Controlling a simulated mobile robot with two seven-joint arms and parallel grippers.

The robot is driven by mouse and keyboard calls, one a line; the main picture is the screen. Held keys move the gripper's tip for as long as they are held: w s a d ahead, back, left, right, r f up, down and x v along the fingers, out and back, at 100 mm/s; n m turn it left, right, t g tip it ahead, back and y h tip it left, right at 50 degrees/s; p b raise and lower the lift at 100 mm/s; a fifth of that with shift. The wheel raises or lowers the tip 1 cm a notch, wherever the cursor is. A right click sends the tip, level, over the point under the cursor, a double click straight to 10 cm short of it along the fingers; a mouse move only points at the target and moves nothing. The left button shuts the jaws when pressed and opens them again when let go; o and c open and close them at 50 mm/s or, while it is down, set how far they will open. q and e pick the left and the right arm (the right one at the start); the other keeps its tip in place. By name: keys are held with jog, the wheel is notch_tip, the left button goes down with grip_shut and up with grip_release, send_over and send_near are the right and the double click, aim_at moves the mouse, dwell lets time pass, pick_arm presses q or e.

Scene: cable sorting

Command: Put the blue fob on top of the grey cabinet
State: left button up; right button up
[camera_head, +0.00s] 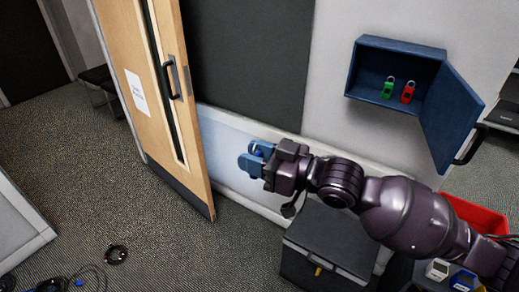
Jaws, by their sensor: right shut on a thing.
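My right gripper (249,163) reaches in from the right, in front of the white lower wall. It is shut on a small dark-blue thing, the blue fob (258,152), mostly hidden between its light-blue fingers. The grey cabinet (325,234), a low dark-grey box with a flat top, stands on the floor below my right arm. The gripper is up and to the left of it, apart from it. The arm covers part of the cabinet's right side. My left gripper is not in view.
An open blue wall box (396,58) holds a green tag (387,88) and a red tag (408,92). An ajar wooden door (143,50) stands left. A red bin (474,215) is at right. Cables (70,280) lie at the lower left.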

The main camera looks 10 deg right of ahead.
jog(key=shift+w+a+f+n+g+y, duration=0.15)
jog(key=shift+a+f+n+g+y, duration=0.1)
jog(key=shift+f+n+g+y, duration=0.25)
jog(key=shift+w+a+f+n+g+y, duration=0.4)
jog(key=shift+f+n+g, duration=0.5)
jog(key=shift+g, duration=0.55)
jog(key=shift+w+a+f+n+g+y, duration=0.15)
jog(key=shift+a+f+n+g+y, duration=0.25)
jog(key=shift+f+n+g, duration=0.75)
jog(key=shift+w+a+f+n+g+y, duration=0.4)
jog(key=shift+n+g, duration=0.35)
jog(key=shift+g, duration=0.95)
jog(key=shift+s+d+f, duration=0.1)
